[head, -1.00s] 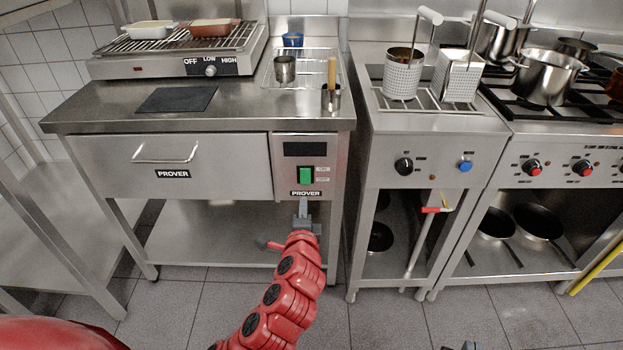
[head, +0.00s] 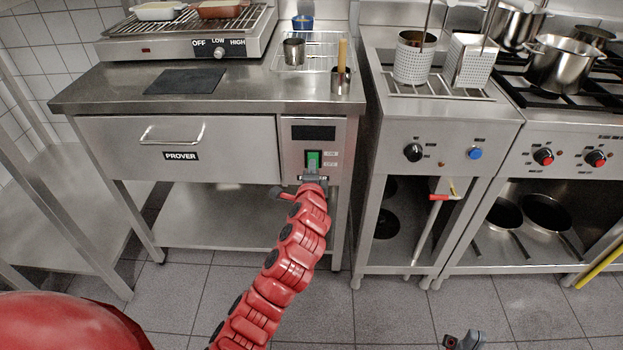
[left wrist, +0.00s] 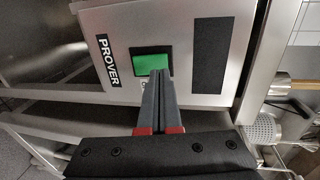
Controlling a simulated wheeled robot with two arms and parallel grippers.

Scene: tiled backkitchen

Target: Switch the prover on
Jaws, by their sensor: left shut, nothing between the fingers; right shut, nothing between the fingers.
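The prover is a steel unit under the counter, with a wide drawer (head: 225,140) and a control panel (head: 346,135) to its right. On the panel are a dark display (head: 313,133) and a green switch (head: 314,156), which also shows in the left wrist view (left wrist: 148,62). The display looks blank. My left gripper (head: 312,170) is shut and empty, its fingertips (left wrist: 157,76) overlapping the lower part of the switch. I cannot tell whether they touch it. The fingers hide the switch's lower end. My right gripper (head: 463,340) is shut, low at the bottom edge.
A grill (head: 190,42) with LOW and HIGH marks stands on the counter (head: 115,95). A fryer unit (head: 440,135) with a blue knob is at right, then a stove (head: 565,150). The tiled floor in front is clear.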

